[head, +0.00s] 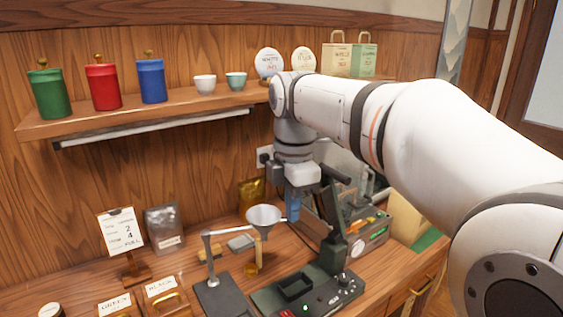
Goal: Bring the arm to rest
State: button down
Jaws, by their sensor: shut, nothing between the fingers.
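My white arm (430,125) reaches in from the right edge of the head view, with its wrist bent downward in front of the wall. My gripper (293,217) points down over the counter, behind and to the right of the metal funnel (264,215). Its blue fingers look shut with nothing held. The fingertips appear close to the funnel's rim, but I cannot tell whether they touch. My arm hides part of the shelf and the counter's back right.
A dark press-like machine (318,290) stands at the front, right of a stand (220,295) carrying the funnel. A card holder (123,232) and labelled boxes are at left. The wooden shelf (180,108) bears canisters and cups. A grey machine (372,232) stands behind.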

jog(key=s+d+f+m+t, duration=0.2)
jog(key=s+d+f+m, duration=1.1)
jog(key=m, duration=0.9)
notch_tip(320, 180, down, 2)
jog(key=shift+s+f+t, duration=0.2)
jog(key=shift+s+t, duration=0.1)
jog(key=shift+s, duration=0.6)
